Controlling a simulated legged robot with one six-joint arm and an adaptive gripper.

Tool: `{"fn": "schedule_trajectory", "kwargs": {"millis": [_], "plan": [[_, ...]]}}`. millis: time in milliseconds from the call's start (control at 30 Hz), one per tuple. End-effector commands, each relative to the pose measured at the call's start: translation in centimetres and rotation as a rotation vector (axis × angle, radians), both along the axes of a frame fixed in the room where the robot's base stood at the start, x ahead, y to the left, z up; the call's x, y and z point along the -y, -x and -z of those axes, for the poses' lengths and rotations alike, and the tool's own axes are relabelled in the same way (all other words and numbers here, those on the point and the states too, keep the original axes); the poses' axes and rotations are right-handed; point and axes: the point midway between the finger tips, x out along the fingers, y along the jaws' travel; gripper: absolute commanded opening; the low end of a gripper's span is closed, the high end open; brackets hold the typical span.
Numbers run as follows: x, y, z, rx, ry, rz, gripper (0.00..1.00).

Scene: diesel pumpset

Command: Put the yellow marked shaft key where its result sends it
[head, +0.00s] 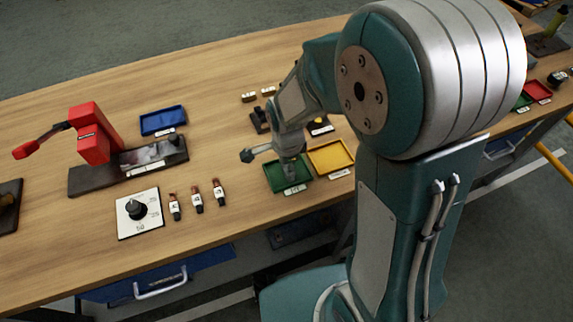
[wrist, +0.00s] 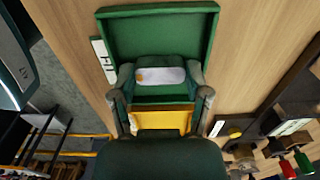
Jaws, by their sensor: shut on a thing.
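My gripper (head: 291,172) is low over the green tray (head: 270,178), pointing down. In the wrist view my gripper (wrist: 160,76) is shut on a pale grey shaft key (wrist: 170,76) with rounded ends and a yellow-orange mark at its left end. The key lies across between the two fingertips, in front of the green tray (wrist: 160,13). I cannot tell whether it touches the tray floor. The yellow tray (head: 331,157) stands beside the green one; it also shows in the wrist view (wrist: 165,121).
A red hand press (head: 92,135) on a dark base, a blue tray (head: 162,120), a dial plate (head: 139,212) and several small dark tools (head: 197,200) stand left of my gripper. Small dark fixtures stand behind the trays. Bare wood lies between these groups.

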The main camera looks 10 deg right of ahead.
Motion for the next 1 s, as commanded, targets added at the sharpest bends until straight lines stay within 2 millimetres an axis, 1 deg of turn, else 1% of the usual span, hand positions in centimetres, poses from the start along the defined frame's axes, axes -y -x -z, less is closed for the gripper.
{"fn": "schedule_trajectory", "kwargs": {"millis": [133, 167, 200, 233, 700, 1000], "plan": [[0.0, 0.0, 0.2, -0.001, 0.000, 0.000, 0.05], [0.0, 0.0, 0.2, 0.000, 0.000, 0.000, 0.75], [0.0, 0.0, 0.2, 0.000, 0.000, 0.000, 0.93], [0.0, 0.0, 0.2, 0.000, 0.000, 0.000, 1.00], [0.0, 0.0, 0.1, 0.001, 0.000, 0.000, 1.00], [0.0, -0.1, -1.6, 0.003, -0.001, 0.000, 1.00]]}}
